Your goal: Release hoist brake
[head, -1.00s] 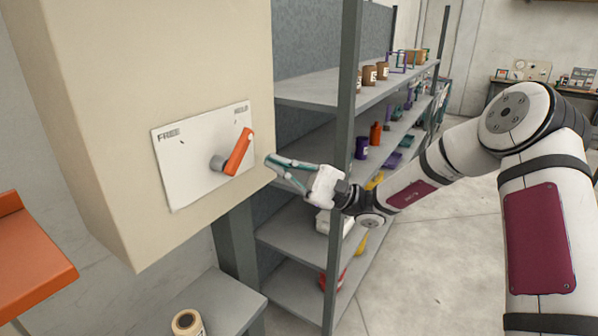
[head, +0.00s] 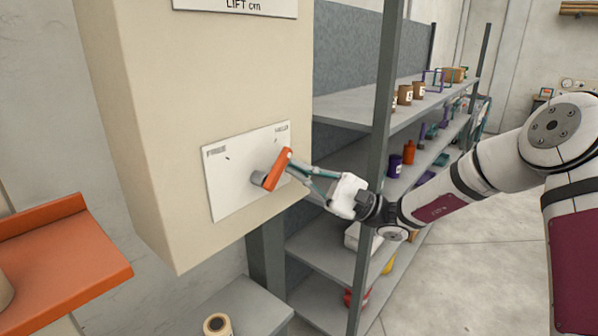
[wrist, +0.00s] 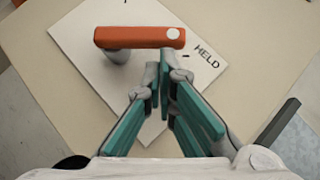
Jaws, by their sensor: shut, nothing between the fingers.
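The orange brake lever (head: 278,169) sits on a grey hub on a white plate (head: 229,190) fixed to a beige cabinet. The plate reads FREE at its left and HELD at its right. The lever tilts up toward HELD. In the wrist view the lever (wrist: 138,37) lies across the top, with its white-dotted end near the HELD label. My gripper (head: 291,168) is shut and empty, its teal fingers pointing at the lever's right side. In the wrist view the fingertips (wrist: 158,70) are just beside the lever's dotted end; I cannot tell whether they touch it.
A grey shelf rack (head: 376,150) with jars and bottles stands right of the cabinet, close behind my gripper. An orange shelf (head: 62,255) juts out at the left. A tape roll (head: 217,325) is on a grey surface below. Open floor lies at the right.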

